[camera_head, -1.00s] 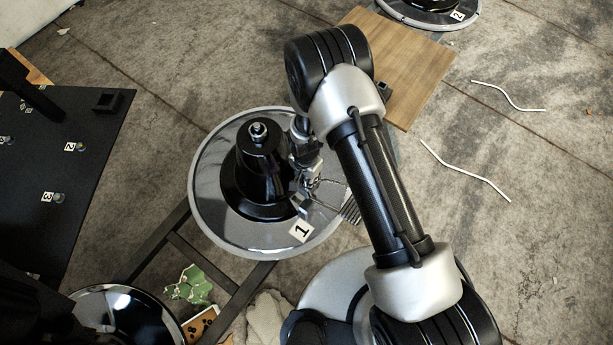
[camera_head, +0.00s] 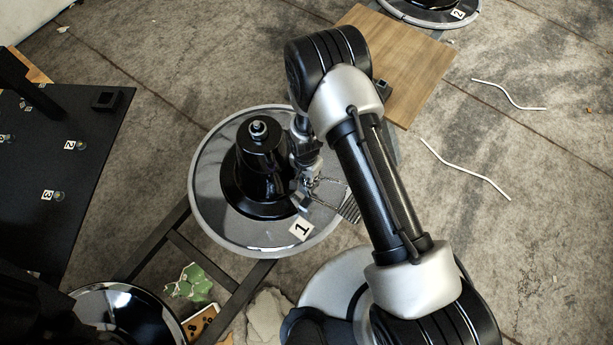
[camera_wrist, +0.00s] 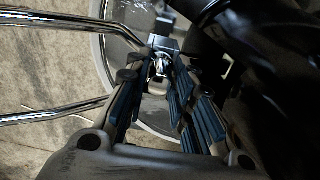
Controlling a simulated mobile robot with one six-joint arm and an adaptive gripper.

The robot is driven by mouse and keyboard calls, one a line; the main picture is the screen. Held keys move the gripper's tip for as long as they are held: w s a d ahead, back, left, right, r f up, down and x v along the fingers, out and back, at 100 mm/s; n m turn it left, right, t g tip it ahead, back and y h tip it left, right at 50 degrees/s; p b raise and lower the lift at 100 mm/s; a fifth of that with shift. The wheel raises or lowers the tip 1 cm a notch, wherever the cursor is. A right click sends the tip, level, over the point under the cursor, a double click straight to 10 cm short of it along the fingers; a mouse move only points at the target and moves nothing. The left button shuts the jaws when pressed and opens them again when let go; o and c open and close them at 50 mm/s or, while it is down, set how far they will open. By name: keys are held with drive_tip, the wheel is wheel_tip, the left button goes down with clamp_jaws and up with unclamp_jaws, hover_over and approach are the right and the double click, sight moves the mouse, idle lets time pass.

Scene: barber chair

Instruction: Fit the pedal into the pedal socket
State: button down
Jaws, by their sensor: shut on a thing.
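The pedal, with chrome rods and a ridged foot plate (camera_head: 350,208), is over the right part of the round base marked 1 (camera_head: 213,207). My gripper (camera_head: 302,200) is beside the black column (camera_head: 262,165) that stands on this base. In the wrist view, my gripper (camera_wrist: 157,92) is shut on the pedal's chrome end (camera_wrist: 159,66), and two chrome rods (camera_wrist: 50,115) run off to the left. The black column (camera_wrist: 250,45) fills the upper right there, close to the fingers. I cannot make out the pedal socket; it is hidden or too dark to tell.
A black board (camera_head: 95,165) with numbered fittings is at the left. A wooden board (camera_head: 405,65) and a second base marked 2 (camera_head: 430,10) are at the top. A dark frame (camera_head: 190,250) lies under the base. White strips (camera_head: 465,170) lie on open floor at the right.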

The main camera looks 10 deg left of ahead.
drive_tip(key=shift+f, duration=0.15)
drive_tip(key=c, duration=1.3)
unclamp_jaws()
drive_tip(key=shift+r+p, duration=2.6)
drive_tip(key=shift+r, duration=1.45)
